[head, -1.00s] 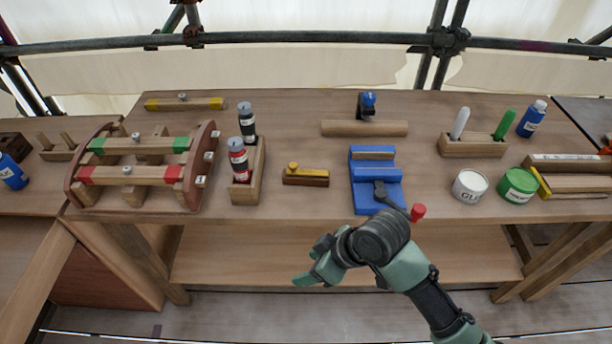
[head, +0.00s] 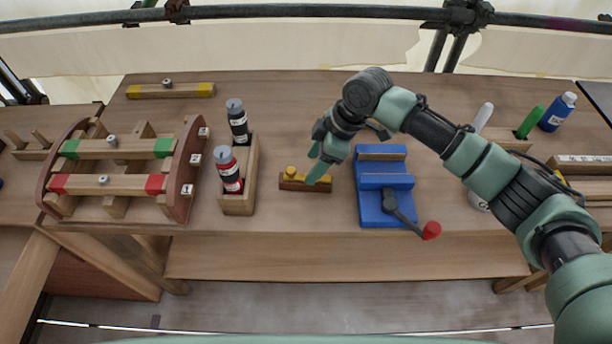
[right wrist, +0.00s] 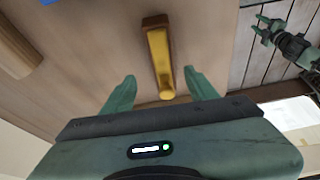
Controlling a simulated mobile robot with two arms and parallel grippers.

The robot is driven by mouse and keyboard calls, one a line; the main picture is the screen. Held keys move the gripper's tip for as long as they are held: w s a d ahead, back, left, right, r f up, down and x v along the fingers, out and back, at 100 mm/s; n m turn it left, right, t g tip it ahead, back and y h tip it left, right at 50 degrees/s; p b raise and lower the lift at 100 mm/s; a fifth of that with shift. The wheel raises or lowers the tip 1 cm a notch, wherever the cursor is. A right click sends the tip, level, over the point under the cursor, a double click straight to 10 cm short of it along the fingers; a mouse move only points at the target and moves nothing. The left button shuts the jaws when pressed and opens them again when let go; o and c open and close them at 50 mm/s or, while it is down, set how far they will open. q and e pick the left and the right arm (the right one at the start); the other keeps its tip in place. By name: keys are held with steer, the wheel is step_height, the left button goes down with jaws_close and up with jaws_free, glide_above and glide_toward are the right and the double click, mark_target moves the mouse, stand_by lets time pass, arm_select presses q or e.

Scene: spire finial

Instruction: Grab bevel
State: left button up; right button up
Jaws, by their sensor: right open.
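The bevel (head: 293,185), a short dark wooden stock with a yellow top and a yellow knob, lies on the bench between the bottle rack and the blue vise. In the right wrist view the bevel (right wrist: 160,62) points lengthwise between my open fingers, mostly beyond the tips, with its rounded yellow end nearest. My right gripper (head: 317,168) is open and empty, over the bevel's right part in the head view. It also shows in the right wrist view (right wrist: 160,88). My left gripper (right wrist: 261,25) shows small at the top right of the right wrist view, its fingers apart and empty.
A wooden rack (head: 239,200) with red and black bottles stands left of the bevel. The blue vise (head: 385,205) with a red-tipped handle stands close on the right. A clamped frame (head: 112,185) is farther left. The bench behind the bevel is clear.

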steer(key=shift+s+a+f, duration=0.15)
steer(key=shift+a+f, duration=0.1)
steer(key=shift+f, duration=0.2)
steer(key=p+x, duration=0.1)
steer(key=x, duration=0.1)
steer(key=shift+s+f, duration=0.15)
steer(key=shift+f, duration=0.2)
steer(key=shift+x, duration=1.1)
steer(key=c, duration=1)
jaws_close()
arm_select(q)
steer(key=shift+s+r, duration=0.55)
steer(key=shift+r, duration=0.2)
arm_select(e)
steer(key=shift+r, duration=0.1)
